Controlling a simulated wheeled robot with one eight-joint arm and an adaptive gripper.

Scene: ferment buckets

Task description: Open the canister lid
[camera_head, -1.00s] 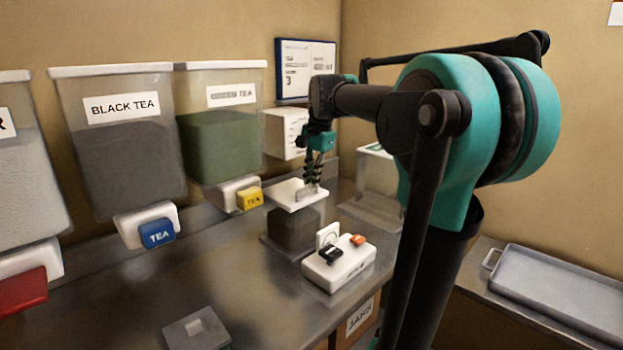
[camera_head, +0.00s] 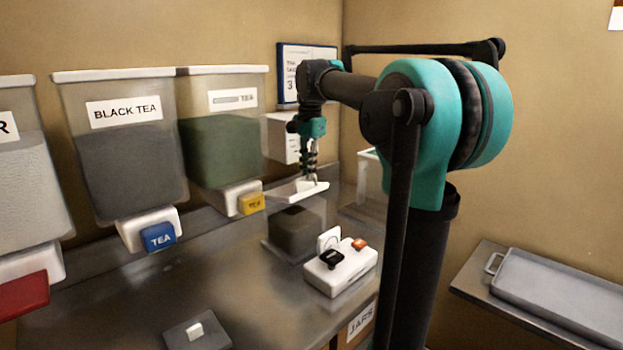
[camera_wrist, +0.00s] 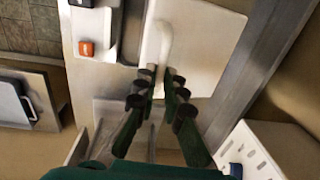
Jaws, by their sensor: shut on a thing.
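The canister (camera_head: 296,232) is a clear box with dark contents, standing on the steel counter. Its white lid (camera_head: 292,191) is at the canister's top and looks tilted, with its right side higher; I cannot tell whether any edge still touches the rim. My gripper (camera_head: 313,178) points down at the lid and is shut on its handle. In the wrist view the two fingers (camera_wrist: 162,75) close at the near end of the pale handle (camera_wrist: 168,38) on the white lid (camera_wrist: 210,45).
A white box with black and orange parts (camera_head: 342,270) stands right in front of the canister. Tea dispensers (camera_head: 125,160) line the wall at left. A grey tray (camera_head: 560,295) lies at right. The counter's middle is clear.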

